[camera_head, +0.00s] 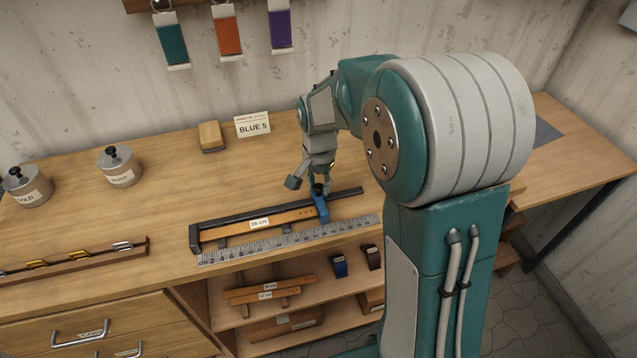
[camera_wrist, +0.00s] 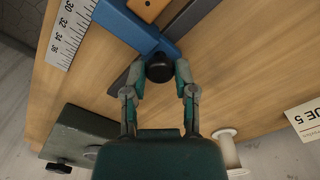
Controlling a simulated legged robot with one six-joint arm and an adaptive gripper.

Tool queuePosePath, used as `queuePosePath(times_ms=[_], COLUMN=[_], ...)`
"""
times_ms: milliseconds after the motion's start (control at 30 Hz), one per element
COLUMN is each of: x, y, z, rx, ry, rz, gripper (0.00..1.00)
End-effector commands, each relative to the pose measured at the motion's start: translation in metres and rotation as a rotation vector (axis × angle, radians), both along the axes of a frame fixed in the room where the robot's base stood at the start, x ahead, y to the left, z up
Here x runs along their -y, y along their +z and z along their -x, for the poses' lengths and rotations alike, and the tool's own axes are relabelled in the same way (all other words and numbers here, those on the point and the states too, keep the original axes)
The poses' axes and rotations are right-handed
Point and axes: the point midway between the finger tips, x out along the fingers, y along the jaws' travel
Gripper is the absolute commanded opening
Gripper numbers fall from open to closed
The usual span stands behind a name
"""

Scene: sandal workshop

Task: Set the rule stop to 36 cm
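The long grey steel rule (camera_head: 290,238) lies along the front of the bench; it also shows in the wrist view (camera_wrist: 72,30), with marks 30 to 36 readable. Behind it runs a dark rail (camera_head: 347,194) with a blue stop (camera_head: 321,207), which bears a black knob (camera_wrist: 159,68). My gripper (camera_wrist: 160,63) has one fingertip on each side of the knob and looks shut on it. The blue stop (camera_wrist: 125,24) reaches towards the rule near 30; its exact reading is hidden. A brown strap (camera_head: 285,217) labelled 28 cm lies along the rail, left of the stop.
The rail runs on clear to the right of the stop. A "BLUE 5" card (camera_head: 252,125) and a wooden block (camera_head: 211,135) stand behind. Two lidded tins (camera_head: 120,170) are at left. In the wrist view, a dark green box (camera_wrist: 80,138) and a white spool (camera_wrist: 228,150) are near.

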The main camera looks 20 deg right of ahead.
Motion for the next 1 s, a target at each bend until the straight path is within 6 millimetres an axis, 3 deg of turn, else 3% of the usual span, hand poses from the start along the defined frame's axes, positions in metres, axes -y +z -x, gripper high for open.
queuePosePath(times_ms=[267, 500, 700, 1000], x=[0.010, 0.065, 0.098, 0.105], y=[0.000, 0.000, -0.001, 0.000], z=[-0.001, -0.001, -0.001, -0.001], rx=[0.002, 0.005, 0.005, 0.006], ry=[-0.002, -0.005, -0.002, 0.002], rz=[-0.001, 0.001, 0.001, 0.001], gripper=[0.00, 0.00, 0.00, 0.00])
